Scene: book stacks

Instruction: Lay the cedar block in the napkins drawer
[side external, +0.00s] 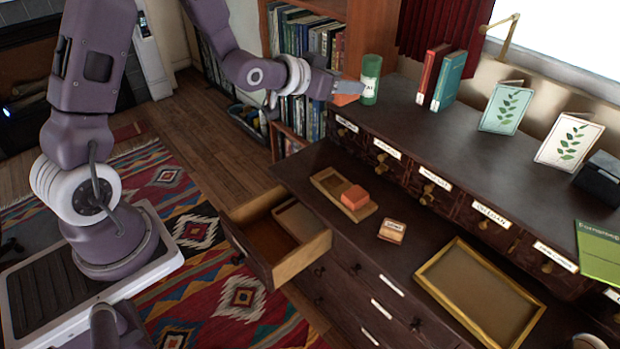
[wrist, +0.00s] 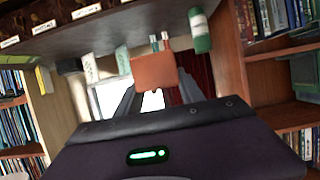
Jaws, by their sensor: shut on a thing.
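My gripper (side external: 331,86) is shut on an orange-brown block (side external: 347,92), held up near the left end of the cabinet's upper top. In the wrist view the same block (wrist: 155,71) sits between the fingertips. Its surface shows no readable label. One drawer (side external: 305,257) of the lower cabinet is pulled open, below and left of the gripper. It has a divider and a lighter section inside, and no block shows in it. Its front label is not visible, so I cannot tell whether it is the napkins drawer.
A green cylinder (side external: 371,79) stands right beside the held block. A wooden tray (side external: 328,181) with a reddish block (side external: 355,197), a small labelled tan piece (side external: 392,231) and a larger tray (side external: 428,274) lie on the lower ledge. Books (side external: 449,79) and cards stand on top.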

